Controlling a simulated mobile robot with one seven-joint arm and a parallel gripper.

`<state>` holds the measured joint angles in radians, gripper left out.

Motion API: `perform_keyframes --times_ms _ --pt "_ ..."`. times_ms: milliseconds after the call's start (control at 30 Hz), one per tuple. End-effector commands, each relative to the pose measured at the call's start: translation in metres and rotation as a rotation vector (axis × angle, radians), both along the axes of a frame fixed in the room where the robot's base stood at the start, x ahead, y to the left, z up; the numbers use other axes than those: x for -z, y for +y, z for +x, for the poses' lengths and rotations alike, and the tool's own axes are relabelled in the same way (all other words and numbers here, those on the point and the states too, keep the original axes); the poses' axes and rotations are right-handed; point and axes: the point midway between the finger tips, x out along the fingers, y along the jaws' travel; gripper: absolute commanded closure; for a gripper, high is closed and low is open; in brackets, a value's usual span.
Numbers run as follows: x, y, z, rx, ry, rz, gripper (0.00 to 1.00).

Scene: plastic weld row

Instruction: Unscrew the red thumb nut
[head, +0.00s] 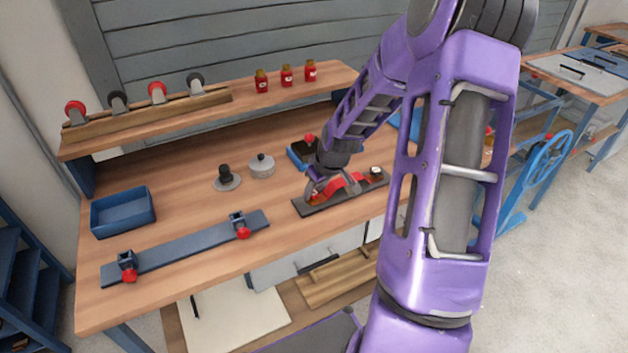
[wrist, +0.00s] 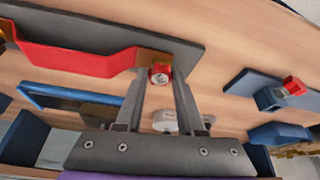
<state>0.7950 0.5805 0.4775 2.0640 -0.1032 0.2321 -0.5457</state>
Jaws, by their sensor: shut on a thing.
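The red thumb nut (wrist: 159,76) sits between my two fingertips in the wrist view, at the end of a red raised strap (wrist: 75,58). My gripper (wrist: 160,73) is shut on it. A brown-orange piece lies under the strap's end beside the nut. The strap is on a dark base plate (wrist: 185,50). In the head view my gripper (head: 314,196) is down at the left end of the plate (head: 318,208), and the red strap (head: 345,183) runs rightwards from it. The nut itself is hidden there by my fingers.
A blue rail (head: 185,250) with two red-knobbed clamps lies at the front left of the bench. Behind it are a blue bin (head: 123,211), a dark knob on a disc (head: 226,180) and a grey lidded pot (head: 261,166). Small red jars (head: 286,76) stand on the shelf.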

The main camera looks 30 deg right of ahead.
Motion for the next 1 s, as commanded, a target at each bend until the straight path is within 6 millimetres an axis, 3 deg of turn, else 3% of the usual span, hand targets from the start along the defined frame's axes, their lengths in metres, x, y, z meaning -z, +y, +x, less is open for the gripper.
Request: perform_keyframes --times_ms 367,800,1000 --pt "-0.007 -0.0004 0.0041 -0.378 -0.008 0.005 1.0" --pt "-0.0016 -0.0026 0.0078 -1.058 -0.01 -0.001 1.0" --pt "-0.0021 -0.0036 0.0069 -1.218 -0.008 -0.002 1.0"
